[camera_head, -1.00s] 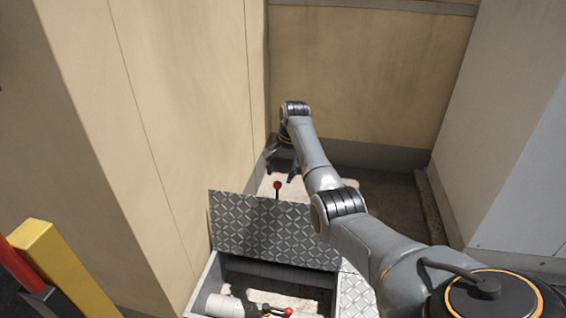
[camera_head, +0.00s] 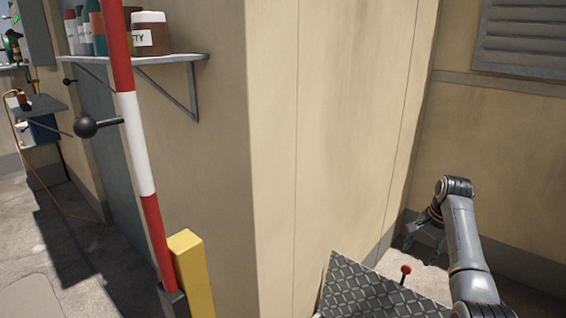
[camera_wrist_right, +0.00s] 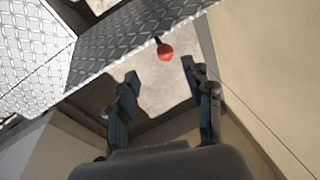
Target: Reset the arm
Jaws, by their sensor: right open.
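My right gripper (camera_head: 424,240) is at the lower right of the head view, beside the beige wall, with its fingers pointing down. In the right wrist view my right gripper (camera_wrist_right: 163,95) has its two fingers well apart, with nothing between them. A red ball knob (camera_head: 406,269) on a short dark stem stands at the edge of the raised diamond-plate lid (camera_head: 362,292). In the right wrist view the red knob (camera_wrist_right: 165,52) is just beyond the fingertips, apart from them. My left gripper is not in view.
A red-and-white striped pole (camera_head: 133,130) and a yellow post (camera_head: 193,272) stand left of the wall corner. A shelf (camera_head: 165,58) with jars and bottles juts from the wall. A grey louvre (camera_head: 520,38) is at upper right. Open concrete floor (camera_head: 75,265) lies at lower left.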

